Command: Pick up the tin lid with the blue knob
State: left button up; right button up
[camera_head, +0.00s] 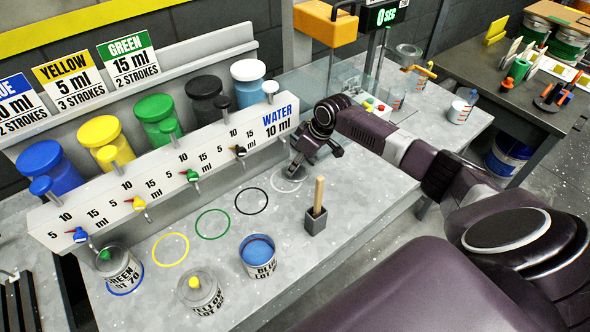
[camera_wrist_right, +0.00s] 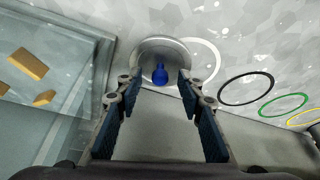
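The tin lid (camera_wrist_right: 146,50) is a round grey metal disc with a blue knob (camera_wrist_right: 160,74), lying on the bench in the right wrist view. It overlaps the edge of a white ring. My right gripper (camera_wrist_right: 158,88) is open and empty, with a finger to each side of the knob in that view. In the head view my right gripper (camera_head: 316,160) hangs over the back of the bench, near the white ring (camera_head: 275,185); I cannot make out the lid there. The blue tin (camera_head: 258,262) stands without a lid, blue paint showing. My left gripper is not in view.
A green-knob tin (camera_head: 122,274) and a yellow-knob tin (camera_head: 203,297) stand at the front left. The dispenser rack (camera_head: 160,185) runs behind; a glass panel (camera_wrist_right: 50,80) is beside the gripper.

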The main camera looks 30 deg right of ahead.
grip_shut()
dwell(0.5)
